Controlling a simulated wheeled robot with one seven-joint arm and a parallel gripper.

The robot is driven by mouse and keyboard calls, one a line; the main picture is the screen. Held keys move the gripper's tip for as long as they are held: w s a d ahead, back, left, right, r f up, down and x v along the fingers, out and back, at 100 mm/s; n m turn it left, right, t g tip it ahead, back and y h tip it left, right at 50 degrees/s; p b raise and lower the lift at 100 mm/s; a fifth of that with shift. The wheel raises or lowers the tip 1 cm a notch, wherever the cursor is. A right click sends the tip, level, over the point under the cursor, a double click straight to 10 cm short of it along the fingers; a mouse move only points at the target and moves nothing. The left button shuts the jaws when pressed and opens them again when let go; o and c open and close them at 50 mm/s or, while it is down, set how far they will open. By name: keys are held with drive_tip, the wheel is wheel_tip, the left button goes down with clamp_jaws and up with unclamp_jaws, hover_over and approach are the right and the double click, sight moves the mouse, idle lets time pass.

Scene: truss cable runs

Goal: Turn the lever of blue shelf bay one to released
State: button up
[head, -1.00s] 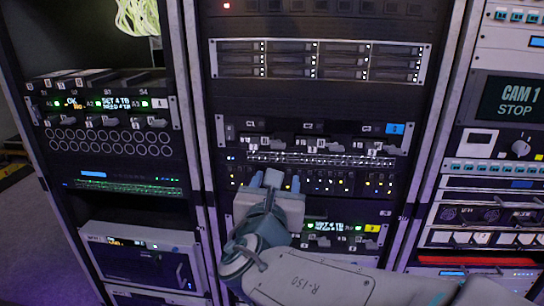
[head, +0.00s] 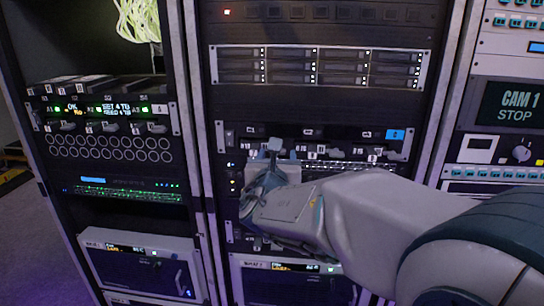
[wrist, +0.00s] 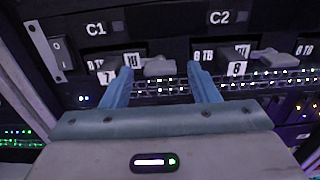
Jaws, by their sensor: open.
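The shelf with the blue tag (head: 396,134) runs across the middle rack in the head view. Its bay C1 (wrist: 96,28) is at the upper left of the wrist view. A grey lever (wrist: 159,66) sits right of a plate marked 7 and lies roughly horizontal. My gripper (wrist: 161,74) is open, with one blue finger on each side of this lever; I cannot tell whether either touches it. In the head view, my gripper (head: 278,153) is in front of the shelf's left part and hides the lever there. The lever's position marks are partly covered by the left finger.
Bay C2 (wrist: 219,16) has its own lever (wrist: 277,56) close right of my gripper. A rocker switch (wrist: 60,50) is left of C1. A perforated strip with small lights runs below. Another shelf with levers (head: 105,110) stands in the left rack.

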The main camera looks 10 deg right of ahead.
drive_tip(key=shift+w+d, duration=0.1)
drive_tip(key=shift+w, duration=0.25)
drive_tip(key=c, duration=1)
drive_tip(key=shift+f+b, duration=0.1)
drive_tip(key=shift+b, duration=0.45)
drive_tip(key=m+b, duration=1.8)
drive_tip(key=b, duration=0.5)
drive_tip(key=shift+b, duration=0.4)
